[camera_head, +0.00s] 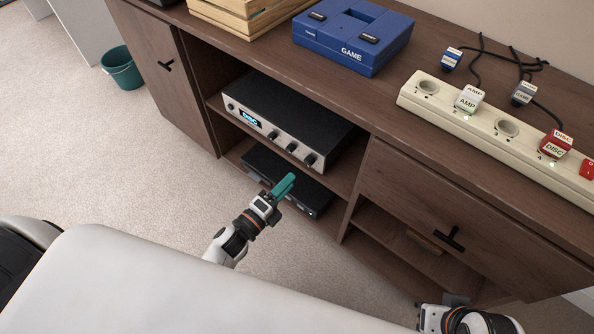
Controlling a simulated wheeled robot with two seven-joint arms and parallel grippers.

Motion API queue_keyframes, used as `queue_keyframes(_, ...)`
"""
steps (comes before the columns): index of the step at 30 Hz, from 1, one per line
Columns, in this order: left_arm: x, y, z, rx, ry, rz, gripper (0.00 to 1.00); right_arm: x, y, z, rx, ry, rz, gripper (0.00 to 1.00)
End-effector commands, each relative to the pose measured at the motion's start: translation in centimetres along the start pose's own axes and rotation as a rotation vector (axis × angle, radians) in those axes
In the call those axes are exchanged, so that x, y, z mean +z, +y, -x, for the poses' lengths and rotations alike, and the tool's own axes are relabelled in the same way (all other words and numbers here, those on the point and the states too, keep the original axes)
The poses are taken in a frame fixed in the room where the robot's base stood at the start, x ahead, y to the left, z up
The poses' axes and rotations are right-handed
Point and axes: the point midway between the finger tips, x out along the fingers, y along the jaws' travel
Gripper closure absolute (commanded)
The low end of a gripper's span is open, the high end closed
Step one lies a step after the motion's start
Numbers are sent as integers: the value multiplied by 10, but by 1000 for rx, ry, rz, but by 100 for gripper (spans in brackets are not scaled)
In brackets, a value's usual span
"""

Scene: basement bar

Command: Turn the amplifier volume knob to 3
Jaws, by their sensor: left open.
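The amplifier (300,112) is a black box with a silver front, on the upper shelf of the cabinet's open bay. Its lit display (252,119) reads DISC. Three dark knobs sit on the right part of the front, the rightmost knob (310,159) being nearest my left gripper. The knob markings are too small to read. My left gripper (287,182) has teal fingers and is open, in front of and below the knobs, apart from them. My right gripper (456,299) is at the bottom right edge, by the cabinet's lower part; its fingers are hard to make out.
A black device (262,163) lies on the shelf below the amplifier. A green bin (122,68) stands on the carpet at left.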

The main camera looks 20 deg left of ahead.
Motion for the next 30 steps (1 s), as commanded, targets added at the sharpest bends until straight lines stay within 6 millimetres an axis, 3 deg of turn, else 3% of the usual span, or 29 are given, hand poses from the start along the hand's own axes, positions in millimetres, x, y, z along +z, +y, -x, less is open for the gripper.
queue_keyframes(3,0,0,26,-3,0,1,55,1,0,3,0,0,0,100)
queue_keyframes(9,0,0,50,-2,0,-1,55,2,0,5,0,0,0,100)
queue_keyframes(30,-2,0,54,-8,8,9,55,4,0,5,1,-6,-2,100)
